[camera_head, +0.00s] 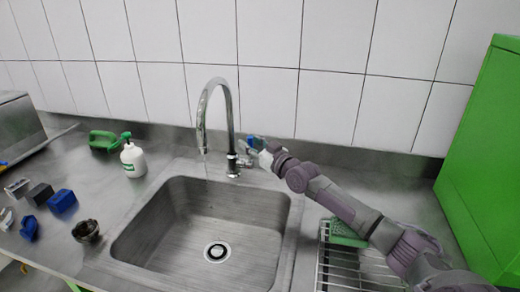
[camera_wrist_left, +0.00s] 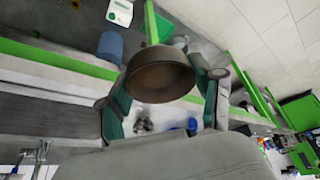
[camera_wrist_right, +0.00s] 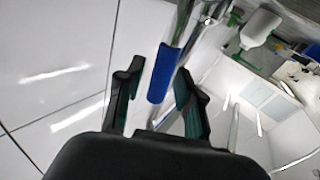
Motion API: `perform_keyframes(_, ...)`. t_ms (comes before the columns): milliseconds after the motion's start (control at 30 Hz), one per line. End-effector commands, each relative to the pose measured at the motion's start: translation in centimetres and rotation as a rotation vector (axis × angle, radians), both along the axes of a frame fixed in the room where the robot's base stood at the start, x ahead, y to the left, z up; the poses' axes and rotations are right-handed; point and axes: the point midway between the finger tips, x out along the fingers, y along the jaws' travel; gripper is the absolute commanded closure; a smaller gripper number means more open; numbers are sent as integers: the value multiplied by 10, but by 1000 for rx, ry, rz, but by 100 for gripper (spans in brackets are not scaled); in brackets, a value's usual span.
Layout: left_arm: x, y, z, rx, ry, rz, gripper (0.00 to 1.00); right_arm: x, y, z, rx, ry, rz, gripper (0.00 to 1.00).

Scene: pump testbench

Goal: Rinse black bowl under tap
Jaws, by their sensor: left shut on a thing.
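The black bowl (camera_wrist_left: 160,78) is dark, round and brownish-black in the left wrist view. My left gripper (camera_wrist_left: 165,85) is shut on it, with a finger on either side. The left gripper does not show in the head view. The tap (camera_head: 205,110) is a curved chrome spout over the back of the sink. My right gripper (camera_head: 258,148) is beside the tap's base in the head view. In the right wrist view its fingers stand apart on either side of a blue handle (camera_wrist_right: 163,75), with a gap beside it.
The steel sink (camera_head: 283,235) is empty. A white spray bottle (camera_head: 133,160), a green tool (camera_head: 103,140), blue blocks (camera_head: 62,200) and a small metal part (camera_head: 87,231) stand on the left. A wire rack (camera_head: 350,270) is right of the sink, beside a green panel (camera_head: 490,150).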

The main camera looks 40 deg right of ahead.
Motion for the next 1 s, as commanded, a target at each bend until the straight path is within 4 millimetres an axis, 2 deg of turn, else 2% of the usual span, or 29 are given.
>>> perform_keyframes(167, 0, 0, 0, 0, -1, 0, 71, -21, -2, -4, 1, 3, 1, 63)
perform_keyframes(600, 0, 0, 0, 0, -1, 0, 71, -95, -12, -9, -2, 5, 0, 63)
perform_keyframes(800, 0, 0, 0, 0, -1, 0, 71, -111, -14, -9, -2, 3, 0, 63)
perform_keyframes(1000, 0, 0, 0, 0, -1, 0, 71, -116, -15, -9, -3, 1, 0, 63)
